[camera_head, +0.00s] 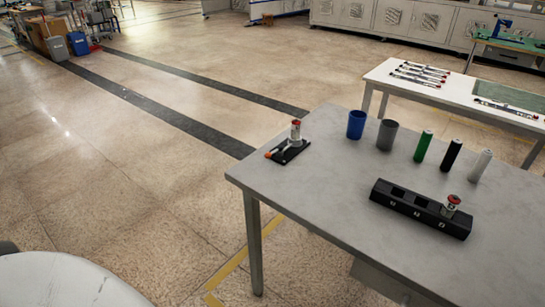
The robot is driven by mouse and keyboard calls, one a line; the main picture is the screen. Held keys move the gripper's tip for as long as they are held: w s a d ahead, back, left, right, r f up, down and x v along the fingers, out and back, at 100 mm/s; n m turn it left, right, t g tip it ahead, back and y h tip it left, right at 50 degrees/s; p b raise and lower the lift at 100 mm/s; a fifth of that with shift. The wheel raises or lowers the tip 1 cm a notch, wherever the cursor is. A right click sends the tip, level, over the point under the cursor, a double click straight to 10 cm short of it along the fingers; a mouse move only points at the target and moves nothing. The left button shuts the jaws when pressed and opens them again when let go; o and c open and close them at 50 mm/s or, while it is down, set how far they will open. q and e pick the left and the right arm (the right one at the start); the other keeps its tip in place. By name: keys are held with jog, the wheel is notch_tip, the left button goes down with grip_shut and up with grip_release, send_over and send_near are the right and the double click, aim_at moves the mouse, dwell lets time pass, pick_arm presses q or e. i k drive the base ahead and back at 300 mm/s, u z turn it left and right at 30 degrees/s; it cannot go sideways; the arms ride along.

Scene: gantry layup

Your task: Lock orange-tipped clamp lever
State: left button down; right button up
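The clamp (290,153) is a small black base at the left corner of the grey table. Its lever has an orange tip (268,154) that points left and lies low, near the base's left end. A pale cylinder with a red top (296,131) stands upright at the back of the base. The clamp is small in this view, so I cannot tell whether the lever is locked. Neither of my grippers is in view.
The grey table (300,185) also holds a blue cup (356,124), a grey cup (387,134), green (423,145), black (451,155) and white (481,165) cylinders, and a black slotted block (408,205) with a red-topped cylinder (451,205). The table is clear around the clamp.

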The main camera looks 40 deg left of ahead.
aim_at(274, 151)
jog(key=z, duration=1)
jog(key=k, duration=0.85)
jog(key=u, duration=1)
jog(key=i, duration=0.3)
jog(key=u, duration=0.1)
